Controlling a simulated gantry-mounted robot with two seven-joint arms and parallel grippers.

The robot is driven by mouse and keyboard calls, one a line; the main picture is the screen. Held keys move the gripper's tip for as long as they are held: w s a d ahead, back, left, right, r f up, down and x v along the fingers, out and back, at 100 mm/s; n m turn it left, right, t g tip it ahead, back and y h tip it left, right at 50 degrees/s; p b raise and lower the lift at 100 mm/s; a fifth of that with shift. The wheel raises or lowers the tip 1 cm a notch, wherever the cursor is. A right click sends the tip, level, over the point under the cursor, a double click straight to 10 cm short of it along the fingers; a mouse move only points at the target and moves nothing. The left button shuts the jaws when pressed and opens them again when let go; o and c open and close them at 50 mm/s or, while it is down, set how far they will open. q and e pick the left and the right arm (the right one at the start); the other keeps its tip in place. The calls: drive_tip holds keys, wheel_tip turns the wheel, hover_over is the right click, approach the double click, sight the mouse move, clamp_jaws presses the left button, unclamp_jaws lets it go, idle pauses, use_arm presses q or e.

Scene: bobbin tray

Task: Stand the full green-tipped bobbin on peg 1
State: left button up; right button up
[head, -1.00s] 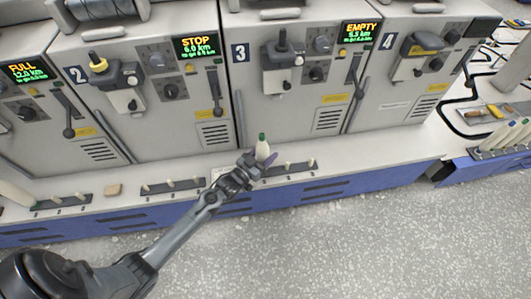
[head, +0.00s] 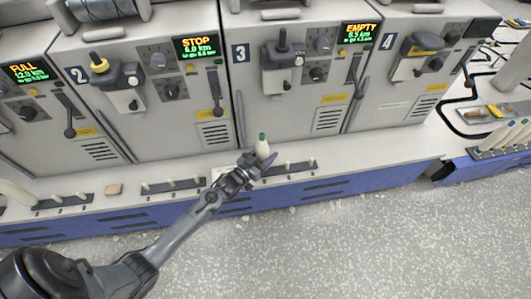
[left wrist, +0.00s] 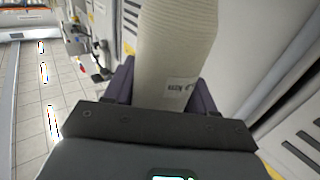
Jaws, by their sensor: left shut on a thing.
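The green-tipped bobbin (head: 263,147) is cream with a green top and stands roughly upright in my left gripper (head: 246,168). In the left wrist view the cream bobbin (left wrist: 174,45) is large between the dark fingers, with a small printed label low on it. My left gripper is shut on it. It is at the left end of the peg rail (head: 290,169) below machine 3. The bobbin's lower end is hidden by the gripper, so I cannot tell whether it touches a peg. Peg numbers are too small to read. My right gripper is not in view.
More peg rails sit along the ledge, one below machine 2 (head: 172,186) and one at the left (head: 62,202). A cream bobbin (head: 14,193) is at the left edge. Several bobbins (head: 497,138) stand at the right. Machine fronts rise behind.

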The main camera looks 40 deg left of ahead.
use_arm(q)
drive_tip(key=shift+f+b, duration=0.4)
drive_tip(key=shift+f, duration=0.15)
drive_tip(key=o, duration=0.8)
drive_tip(key=shift+s, duration=0.15)
drive_tip(key=shift+s+p, duration=0.5)
drive_tip(key=shift+p, duration=0.1)
drive_tip(key=shift+s+a+p, duration=0.2)
drive_tip(key=shift+s+p, duration=1.2)
drive_tip(key=shift+s, duration=1.05)
drive_tip(key=shift+s+a+p, duration=0.15)
drive_tip(key=shift+s+p, duration=1.25)
drive_tip(key=shift+s, duration=1.05)
